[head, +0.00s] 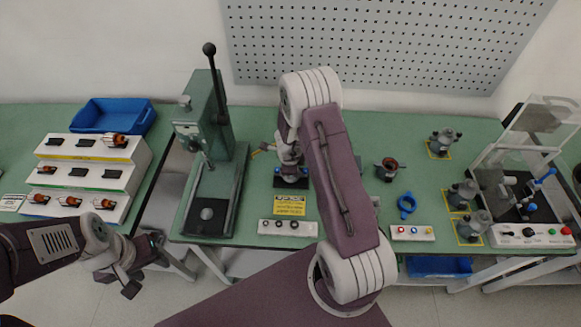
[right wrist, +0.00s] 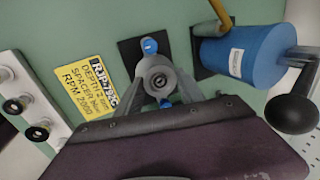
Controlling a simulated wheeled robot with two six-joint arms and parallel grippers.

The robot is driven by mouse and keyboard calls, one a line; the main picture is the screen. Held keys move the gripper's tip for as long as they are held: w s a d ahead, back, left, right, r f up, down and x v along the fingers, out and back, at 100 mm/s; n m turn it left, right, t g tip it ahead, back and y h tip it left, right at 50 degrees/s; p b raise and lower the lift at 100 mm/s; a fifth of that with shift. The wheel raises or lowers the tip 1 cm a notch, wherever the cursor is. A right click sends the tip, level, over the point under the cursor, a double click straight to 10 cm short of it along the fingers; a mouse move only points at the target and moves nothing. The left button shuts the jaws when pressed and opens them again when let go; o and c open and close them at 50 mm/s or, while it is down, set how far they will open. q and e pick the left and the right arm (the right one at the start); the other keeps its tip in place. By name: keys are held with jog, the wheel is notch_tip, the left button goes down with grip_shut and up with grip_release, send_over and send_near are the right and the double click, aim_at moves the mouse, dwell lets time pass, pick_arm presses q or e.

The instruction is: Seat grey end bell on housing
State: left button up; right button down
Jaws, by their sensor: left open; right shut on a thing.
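My right gripper (right wrist: 160,88) is shut on a grey round part with a central hole, which looks like the grey end bell (right wrist: 158,76). It is above a dark square pad with blue blocks (right wrist: 150,46) on opposite sides. I cannot tell whether the part touches anything below, and no housing is clear under it. In the head view my right gripper (head: 290,168) is over the blue-and-black fixture (head: 291,182), partly covered by my arm. A dark round part with a red inside (head: 387,168), perhaps a housing, stands right of it. My left gripper (head: 137,272) is open and empty, off the table's front.
A green lever press (head: 207,130) stands left of the fixture. A blue cylinder (right wrist: 238,54) and black knob (right wrist: 292,112) are close to my right gripper.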

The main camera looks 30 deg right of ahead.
notch_tip(320, 180, up, 2)
jog(key=shift+r+p, duration=0.1)
jog(key=shift+p, duration=0.75)
